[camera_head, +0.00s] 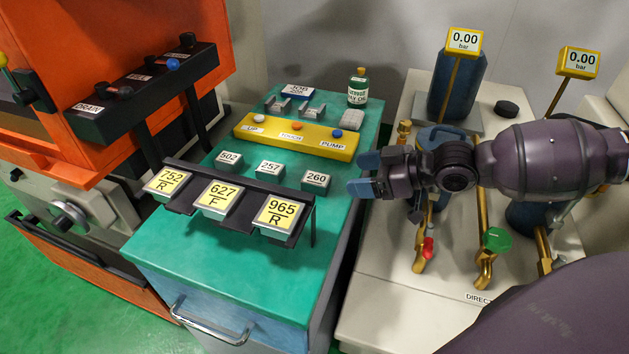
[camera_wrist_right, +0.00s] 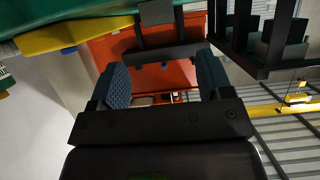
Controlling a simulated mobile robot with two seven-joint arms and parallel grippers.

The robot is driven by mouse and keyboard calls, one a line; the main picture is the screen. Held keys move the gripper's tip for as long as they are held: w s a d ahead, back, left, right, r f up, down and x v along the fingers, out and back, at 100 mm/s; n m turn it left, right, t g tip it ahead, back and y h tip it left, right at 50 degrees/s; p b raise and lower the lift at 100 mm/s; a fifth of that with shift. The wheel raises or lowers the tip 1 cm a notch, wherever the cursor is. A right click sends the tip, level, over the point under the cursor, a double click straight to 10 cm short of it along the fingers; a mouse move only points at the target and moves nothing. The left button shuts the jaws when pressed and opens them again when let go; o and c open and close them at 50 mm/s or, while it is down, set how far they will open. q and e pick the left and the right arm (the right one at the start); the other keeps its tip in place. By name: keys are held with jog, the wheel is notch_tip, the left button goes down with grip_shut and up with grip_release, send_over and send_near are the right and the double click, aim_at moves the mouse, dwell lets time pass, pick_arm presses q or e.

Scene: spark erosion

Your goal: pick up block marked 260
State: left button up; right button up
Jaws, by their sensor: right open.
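The block marked 260 (camera_head: 316,181) is a small grey block with a white label on top. It sits on the teal cabinet top (camera_head: 190,252), at the right end of a row with blocks marked 257 (camera_head: 269,169) and 502 (camera_head: 228,160). My right gripper (camera_head: 361,175) is open and empty, just right of block 260 near the cabinet's right edge, apart from it in the picture. In the right wrist view its two blue fingers (camera_wrist_right: 161,85) stand apart with nothing between them; block 260 cannot be made out there. My left gripper is not in view.
A black rack (camera_head: 240,188) with yellow-labelled blocks stands in front of the row. A yellow button panel (camera_head: 296,138) lies behind it. A green bottle (camera_head: 358,88) stands at the back. Brass pipes and valves (camera_head: 484,240) are at the right.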

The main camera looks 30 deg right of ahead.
aim_at(317, 178)
jog(key=shift+f+b+x, duration=0.15)
jog(key=shift+b+x, duration=0.15)
jog(key=shift+x, duration=2.1)
jog(key=shift+f+b+x, duration=0.1)
jog(key=shift+b+x, duration=0.2)
jog(key=shift+x, duration=2.1)
jog(key=shift+d, duration=0.1)
jog(key=shift+s, duration=0.1)
jog(key=c, duration=1.1)
jog(key=shift+c, duration=1.1)
jog(key=shift+r, duration=0.15)
